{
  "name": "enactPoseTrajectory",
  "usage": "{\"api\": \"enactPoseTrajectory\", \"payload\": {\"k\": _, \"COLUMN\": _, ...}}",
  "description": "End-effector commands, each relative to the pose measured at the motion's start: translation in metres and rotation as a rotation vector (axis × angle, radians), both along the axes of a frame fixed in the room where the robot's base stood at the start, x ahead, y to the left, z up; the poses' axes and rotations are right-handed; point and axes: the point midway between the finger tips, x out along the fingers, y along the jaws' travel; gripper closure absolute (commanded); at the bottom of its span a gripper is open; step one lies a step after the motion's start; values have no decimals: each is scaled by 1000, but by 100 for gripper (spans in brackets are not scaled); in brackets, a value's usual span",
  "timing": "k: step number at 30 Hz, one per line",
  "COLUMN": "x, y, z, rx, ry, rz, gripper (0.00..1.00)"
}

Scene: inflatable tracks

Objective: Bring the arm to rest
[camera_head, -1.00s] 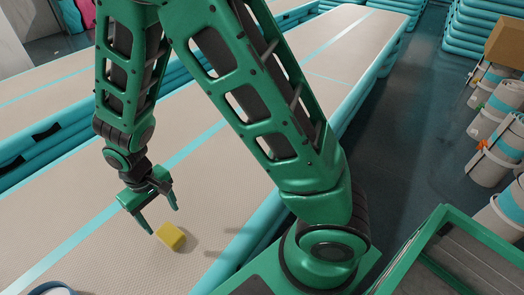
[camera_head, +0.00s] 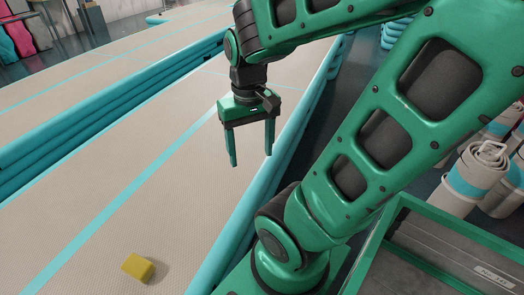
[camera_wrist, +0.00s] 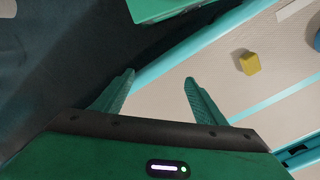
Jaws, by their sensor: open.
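My gripper (camera_head: 251,160) is open with nothing between its fingers. It hangs above the right edge of the near inflatable track (camera_head: 120,210), fingers pointing down. In the wrist view my gripper (camera_wrist: 158,88) also shows two spread, empty fingers. A yellow block (camera_head: 138,267) lies on the track at the lower left of the head view, well apart from my gripper. The yellow block (camera_wrist: 249,63) also shows at the upper right of the wrist view.
A second inflatable track (camera_head: 90,65) runs alongside at the left. Rolled mats (camera_head: 475,180) stand on the dark floor at the right. Pink and teal items (camera_head: 20,35) are at the far upper left. The track's surface around the block is clear.

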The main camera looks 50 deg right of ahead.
Motion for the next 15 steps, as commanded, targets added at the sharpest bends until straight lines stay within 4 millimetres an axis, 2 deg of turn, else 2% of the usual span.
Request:
{"api": "enactPoseTrajectory", "payload": {"k": 1, "x": -13, "y": -5, "z": 4, "rx": 4, "ry": -6, "rz": -34, "gripper": 35}}
{"api": "enactPoseTrajectory", "payload": {"k": 3, "x": -26, "y": -8, "z": 6, "rx": 10, "ry": -6, "rz": -61, "gripper": 35}}
{"api": "enactPoseTrajectory", "payload": {"k": 6, "x": -37, "y": -9, "z": 8, "rx": 15, "ry": -4, "rz": -82, "gripper": 35}}
{"api": "enactPoseTrajectory", "payload": {"k": 15, "x": -40, "y": -10, "z": 8, "rx": 17, "ry": -4, "rz": -88, "gripper": 35}}
